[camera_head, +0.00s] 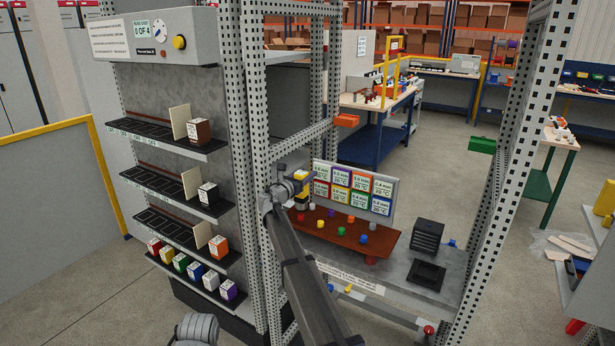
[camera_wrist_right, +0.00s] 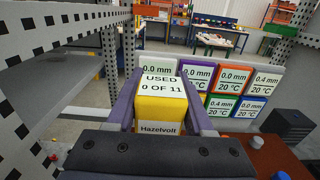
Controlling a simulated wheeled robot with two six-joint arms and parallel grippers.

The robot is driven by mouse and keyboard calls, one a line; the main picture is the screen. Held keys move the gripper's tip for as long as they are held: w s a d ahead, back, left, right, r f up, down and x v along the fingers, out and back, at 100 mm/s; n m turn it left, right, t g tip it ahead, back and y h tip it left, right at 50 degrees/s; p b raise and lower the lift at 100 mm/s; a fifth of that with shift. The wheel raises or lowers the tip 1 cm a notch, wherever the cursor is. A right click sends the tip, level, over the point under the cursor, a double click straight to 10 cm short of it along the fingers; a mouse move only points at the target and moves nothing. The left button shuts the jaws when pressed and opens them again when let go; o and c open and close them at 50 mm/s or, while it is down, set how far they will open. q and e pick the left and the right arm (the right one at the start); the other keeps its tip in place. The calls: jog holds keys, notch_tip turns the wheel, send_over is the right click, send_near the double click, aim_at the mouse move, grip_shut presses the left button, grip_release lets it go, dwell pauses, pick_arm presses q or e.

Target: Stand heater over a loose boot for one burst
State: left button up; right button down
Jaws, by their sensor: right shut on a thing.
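My right gripper (camera_head: 293,184) is shut on a yellow box-shaped device, probably the heater (camera_head: 302,177), above the left end of the brown board (camera_head: 347,243). In the right wrist view the yellow device (camera_wrist_right: 160,112) sits between the purple-grey fingers (camera_wrist_right: 157,88); its top reads "USED 0 OF 11" and its front "Hazelvolt". Which boot is loose cannot be told.
Behind the board stands a panel of coloured readout cards (camera_head: 355,187) with mm and 20 °C values. A black box (camera_head: 427,236) and black tray (camera_head: 426,274) lie to its right. Perforated uprights (camera_head: 500,175) frame the bench. Shelves (camera_head: 185,205) with coloured boxes stand left.

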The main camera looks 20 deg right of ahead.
jog(key=shift+w+a, duration=0.1)
jog(key=shift+f, duration=0.1)
dwell(0.4)
jog(key=shift+f+b, duration=1.8)
jog(key=shift+b, duration=0.1)
jog(key=shift+f+b, duration=0.65)
jog(key=shift+r, duration=0.15)
dwell(1.3)
